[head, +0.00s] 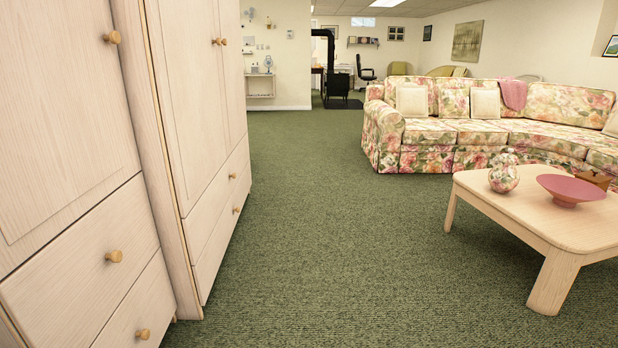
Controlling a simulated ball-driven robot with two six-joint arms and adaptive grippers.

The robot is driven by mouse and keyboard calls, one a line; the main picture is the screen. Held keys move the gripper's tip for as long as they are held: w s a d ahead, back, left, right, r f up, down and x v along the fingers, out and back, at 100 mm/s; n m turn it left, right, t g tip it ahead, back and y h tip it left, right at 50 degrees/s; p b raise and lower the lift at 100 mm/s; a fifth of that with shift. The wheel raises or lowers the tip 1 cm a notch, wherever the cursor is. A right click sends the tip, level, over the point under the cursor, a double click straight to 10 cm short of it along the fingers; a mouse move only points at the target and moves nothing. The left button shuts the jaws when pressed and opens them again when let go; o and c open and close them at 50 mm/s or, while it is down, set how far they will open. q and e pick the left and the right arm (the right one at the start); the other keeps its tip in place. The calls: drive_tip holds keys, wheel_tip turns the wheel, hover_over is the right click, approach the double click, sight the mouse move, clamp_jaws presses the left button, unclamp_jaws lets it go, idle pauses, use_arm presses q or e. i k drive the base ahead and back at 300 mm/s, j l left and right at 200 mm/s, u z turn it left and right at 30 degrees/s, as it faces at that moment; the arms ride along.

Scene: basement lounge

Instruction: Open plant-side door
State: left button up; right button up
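A pale wood cabinet stands along the left, with a nearer upper door (65,120) that has a round wooden knob (113,37). A farther unit beside it has tall upper doors (180,90), with a pair of small knobs (219,41) close together. All the doors that show look shut. No plant shows in this view, so I cannot tell which door is the plant-side one. Neither of my grippers is in view.
Drawers (85,250) sit below the cabinet doors. A wooden coffee table (500,205) with a vase (504,174) and a pink bowl (570,188) stands at right. A floral sofa (450,132) is behind it. Green carpet (320,230) between is clear.

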sight(183, 41)
drive_tip(key=i+u, duration=0.1)
drive_tip(key=i, duration=2.3)
drive_tip(key=i+u, duration=0.4)
drive_tip(key=i+l+u, duration=0.1)
drive_tip(key=i+u, duration=0.35)
drive_tip(key=i, duration=0.2)
drive_tip(key=i+l+u, duration=0.25)
drive_tip(key=i+u, duration=0.15)
drive_tip(key=i, duration=0.1)
